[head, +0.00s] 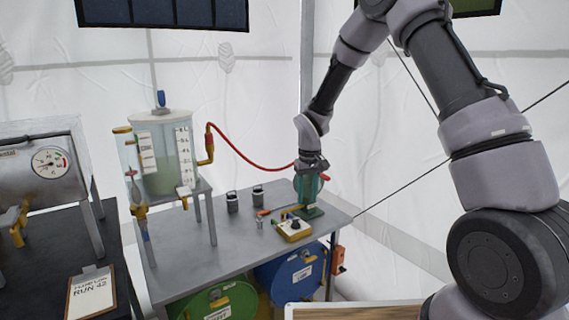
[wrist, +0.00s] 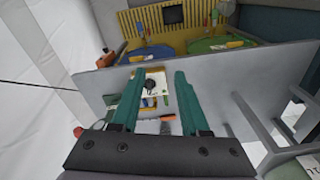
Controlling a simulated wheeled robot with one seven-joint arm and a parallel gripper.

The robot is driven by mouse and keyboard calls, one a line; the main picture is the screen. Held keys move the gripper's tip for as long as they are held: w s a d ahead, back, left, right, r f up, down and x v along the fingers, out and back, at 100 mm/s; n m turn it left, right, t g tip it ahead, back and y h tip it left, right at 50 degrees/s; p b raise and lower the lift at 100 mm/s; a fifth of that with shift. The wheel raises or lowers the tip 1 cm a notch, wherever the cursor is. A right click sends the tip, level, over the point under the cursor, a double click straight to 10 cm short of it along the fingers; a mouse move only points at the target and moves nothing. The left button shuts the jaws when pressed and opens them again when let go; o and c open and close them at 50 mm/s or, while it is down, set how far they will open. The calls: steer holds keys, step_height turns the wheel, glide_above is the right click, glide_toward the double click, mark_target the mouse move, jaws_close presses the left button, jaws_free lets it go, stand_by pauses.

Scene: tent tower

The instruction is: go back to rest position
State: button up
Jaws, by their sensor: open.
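My gripper (head: 308,180) hangs over the right end of the grey metal table (head: 185,262), fingers pointing down. In the wrist view its two teal fingers (wrist: 160,74) are spread apart, with nothing held between them. Beyond them lies a small yellow and white box with a black knob (wrist: 151,85); the head view shows this box (head: 293,229) on the table just left of the gripper.
A clear tank (head: 165,160) stands on a raised stand at left, with a red hose (head: 240,156) running toward my gripper. Two small dark canisters (head: 232,202) stand mid-table. Green (head: 218,303) and blue (head: 292,272) drums sit below. White tent walls close in behind.

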steer(key=s+d+r+m+t, duration=0.1)
steer(key=s+d+r, duration=0.1)
steer(key=d+r, duration=0.35)
steer(key=s+d+r+m+t, duration=0.1)
steer(key=s+d+r, duration=0.15)
steer(key=r, duration=0.65)
steer(key=s+d+r+m+t, duration=0.1)
steer(key=s+d+r+m, duration=0.15)
steer(key=r, duration=0.45)
steer(key=s+d+r+m+t+y, duration=0.1)
steer(key=s+d+r, duration=0.2)
steer(key=s, duration=0.6)
steer(key=s+d+r+m+t, duration=0.2)
steer(key=s+d+r, duration=0.2)
steer(key=s+r, duration=0.3)
steer(key=s, duration=0.3)
steer(key=shift+r+t+y, duration=0.2)
steer(key=shift+t+y, duration=0.1)
steer(key=shift+y, duration=0.1)
